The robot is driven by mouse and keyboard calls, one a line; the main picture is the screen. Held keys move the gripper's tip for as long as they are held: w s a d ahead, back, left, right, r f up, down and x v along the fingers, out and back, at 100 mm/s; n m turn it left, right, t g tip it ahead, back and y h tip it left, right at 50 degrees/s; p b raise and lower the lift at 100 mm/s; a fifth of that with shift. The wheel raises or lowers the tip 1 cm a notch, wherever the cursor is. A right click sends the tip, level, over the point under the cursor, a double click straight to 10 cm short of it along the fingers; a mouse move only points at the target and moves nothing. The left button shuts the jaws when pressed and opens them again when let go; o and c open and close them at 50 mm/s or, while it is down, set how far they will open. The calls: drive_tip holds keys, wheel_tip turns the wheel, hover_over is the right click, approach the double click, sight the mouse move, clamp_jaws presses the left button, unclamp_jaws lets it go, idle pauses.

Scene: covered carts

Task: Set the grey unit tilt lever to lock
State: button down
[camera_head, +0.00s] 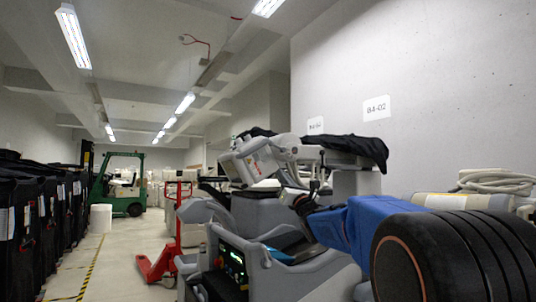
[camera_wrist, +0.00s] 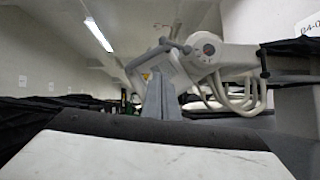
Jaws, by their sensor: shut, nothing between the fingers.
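The grey unit (camera_head: 258,160) stands ahead in the head view, its tilting head at the end of a pale arm. In the wrist view the tilt head (camera_wrist: 150,72) shows behind my fingers, next to a round pivot disc (camera_wrist: 208,47) with a small red mark. A dark grey lever with knobbed ends (camera_wrist: 164,44), which looks like the tilt lever, crosses the top of the head, left of the disc. Its set position cannot be read. My gripper (camera_wrist: 160,80) is shut and empty, with its fingertips below the lever in the picture; I cannot tell the gap.
Pale looped cables (camera_wrist: 232,95) hang under the unit's arm, right of my fingers. A dark cover (camera_head: 350,147) lies over the unit's top. A red pallet jack (camera_head: 156,266), a green forklift (camera_head: 122,188) and dark covered carts (camera_head: 30,215) stand left, with open floor between.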

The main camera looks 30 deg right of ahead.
sight(277, 146)
drive_tip(key=s+r+x, duration=0.1)
drive_tip(key=r+x, duration=0.1)
drive_tip(key=x, duration=1.1)
drive_tip(key=shift+s+d, duration=0.25)
drive_tip(key=shift+s, duration=0.05)
drive_tip(key=shift+r+m, duration=0.1)
drive_tip(key=shift+m, duration=0.2)
